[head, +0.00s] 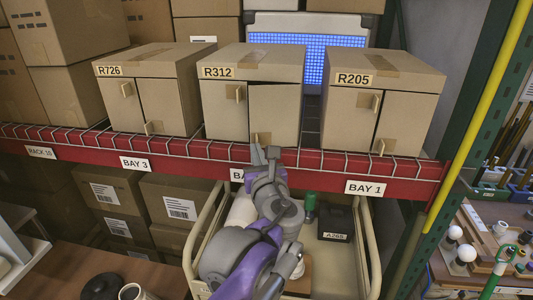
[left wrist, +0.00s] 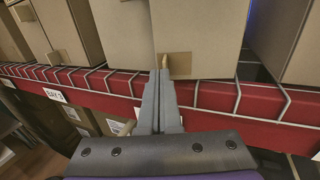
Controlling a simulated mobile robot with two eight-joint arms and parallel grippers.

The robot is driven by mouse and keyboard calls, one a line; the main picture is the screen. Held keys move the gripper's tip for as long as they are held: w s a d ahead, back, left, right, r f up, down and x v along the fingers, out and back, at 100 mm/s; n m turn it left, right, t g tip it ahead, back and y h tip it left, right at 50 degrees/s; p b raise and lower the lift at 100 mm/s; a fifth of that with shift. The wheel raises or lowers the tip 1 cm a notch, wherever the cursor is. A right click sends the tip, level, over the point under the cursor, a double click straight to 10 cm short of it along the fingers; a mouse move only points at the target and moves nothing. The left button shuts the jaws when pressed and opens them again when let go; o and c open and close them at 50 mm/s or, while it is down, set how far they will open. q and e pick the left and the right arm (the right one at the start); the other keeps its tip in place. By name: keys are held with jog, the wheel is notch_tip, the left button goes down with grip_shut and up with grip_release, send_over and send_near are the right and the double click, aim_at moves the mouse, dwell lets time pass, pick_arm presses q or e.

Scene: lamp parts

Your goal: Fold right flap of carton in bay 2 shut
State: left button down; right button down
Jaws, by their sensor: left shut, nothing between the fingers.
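The carton in bay 2, labelled R312 (head: 222,106), stands on the shelf between two similar cartons. Its right flap (head: 280,112) looks nearly flush with the front, with a dark gap along its top edge. A small cardboard tab (head: 264,137) sits low on this flap; it also shows in the left wrist view (left wrist: 180,65). My left gripper (head: 265,153) is shut and empty, its fingertips just in front of the flap's lower part. In the left wrist view the fingertips (left wrist: 163,76) overlap the tab's left edge; contact is unclear. My right gripper is not in view.
Carton R726 (head: 122,100) stands left and carton R205 (head: 352,108) right. A red shelf beam (head: 325,163) with wire mesh runs below them. A cart (head: 362,245) holding a black box (head: 335,228) stands below. A green rack post (head: 468,110) is at right.

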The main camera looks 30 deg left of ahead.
pick_arm(q)
jog(key=shift+w+a, duration=0.45)
jog(key=shift+a, duration=0.25)
jog(key=shift+w+a, duration=0.4)
jog(key=shift+a, duration=0.25)
